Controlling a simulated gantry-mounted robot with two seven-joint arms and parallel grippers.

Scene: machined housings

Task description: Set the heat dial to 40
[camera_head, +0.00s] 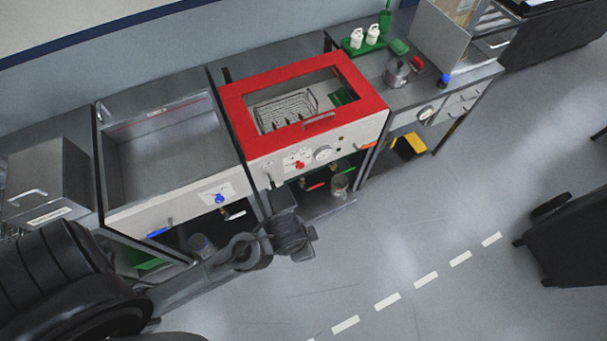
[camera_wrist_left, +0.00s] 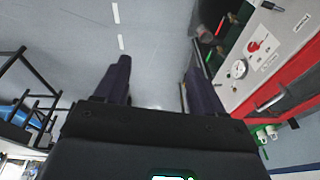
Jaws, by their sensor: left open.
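A red knob (camera_head: 299,165) sits on a white marked plate on the front panel of the red-framed machine (camera_head: 232,105). A round white dial face (camera_head: 322,153) is just right of it. The red knob (camera_wrist_left: 253,46) and the dial face (camera_wrist_left: 238,69) also show in the wrist view, right of my fingers. Their markings are too small to read, and I cannot tell which is the heat dial. My left gripper (camera_head: 298,236) is in front of and below this panel, apart from it. In the wrist view its fingers (camera_wrist_left: 158,62) are open and empty. My right gripper is not in view.
A blue knob (camera_head: 219,199) is on the basin unit to the left. The red frame has a front handle (camera_head: 318,122). Valves with coloured handles (camera_head: 315,186) hang below the panel. The floor in front is clear.

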